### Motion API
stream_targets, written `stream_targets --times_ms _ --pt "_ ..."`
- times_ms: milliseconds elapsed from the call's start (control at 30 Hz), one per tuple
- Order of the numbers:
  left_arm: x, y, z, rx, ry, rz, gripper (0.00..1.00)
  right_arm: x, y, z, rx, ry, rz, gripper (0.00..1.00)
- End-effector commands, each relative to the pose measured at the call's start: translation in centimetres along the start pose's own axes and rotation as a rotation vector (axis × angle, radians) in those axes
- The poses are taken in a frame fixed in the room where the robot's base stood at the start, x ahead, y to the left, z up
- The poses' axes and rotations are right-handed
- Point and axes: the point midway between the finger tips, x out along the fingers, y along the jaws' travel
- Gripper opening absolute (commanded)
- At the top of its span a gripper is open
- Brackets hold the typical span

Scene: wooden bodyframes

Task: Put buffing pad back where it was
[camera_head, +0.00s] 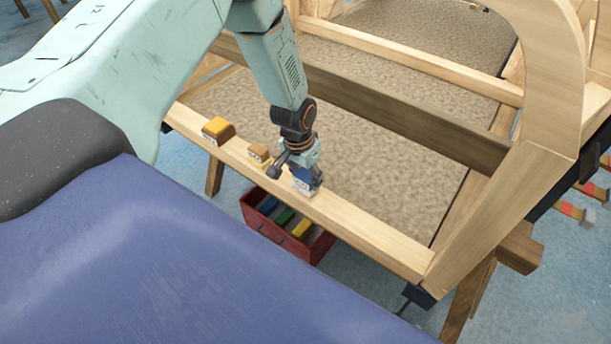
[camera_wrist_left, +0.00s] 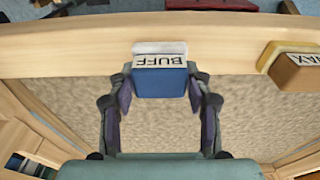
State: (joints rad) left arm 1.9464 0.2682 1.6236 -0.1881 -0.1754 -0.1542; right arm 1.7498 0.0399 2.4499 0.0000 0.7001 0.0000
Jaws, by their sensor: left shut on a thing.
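The buffing pad (camera_wrist_left: 160,80) is a blue block with a white layer and a label reading "BUFF" in the left wrist view. My left gripper (camera_wrist_left: 160,88) is shut on it, with one finger on each side. In the head view the buffing pad (camera_head: 304,183) is at the wooden front rail (camera_head: 370,232), under my left gripper (camera_head: 302,168). I cannot tell whether it rests on the rail or is just above it. My right gripper is not in view.
A wax block (camera_wrist_left: 300,70) and an orange-topped block (camera_head: 218,130) sit along the same rail. A red box (camera_head: 309,250) with coloured items stands below it. A darker beam (camera_head: 400,115) runs behind. The rail's right part is clear.

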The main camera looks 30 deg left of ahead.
Motion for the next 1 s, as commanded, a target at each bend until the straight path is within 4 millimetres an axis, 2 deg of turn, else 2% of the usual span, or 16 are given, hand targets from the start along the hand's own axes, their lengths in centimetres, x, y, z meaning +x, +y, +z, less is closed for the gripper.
stream_targets --times_ms 133,167,400,833,1000 --pt "0.4 0.0 0.1 0.000 -0.001 0.000 0.21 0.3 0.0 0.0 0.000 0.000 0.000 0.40" --pt "0.4 0.0 0.1 0.000 -0.001 0.000 0.51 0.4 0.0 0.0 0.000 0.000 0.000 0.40" --pt "0.3 0.0 0.1 -0.001 -0.001 0.000 0.71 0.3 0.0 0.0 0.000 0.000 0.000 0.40" --pt "-0.2 0.0 0.0 -0.001 -0.001 0.000 0.73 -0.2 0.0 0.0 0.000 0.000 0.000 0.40" --pt "-3.4 0.0 -0.1 -0.002 0.002 0.001 0.73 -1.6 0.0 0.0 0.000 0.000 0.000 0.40"
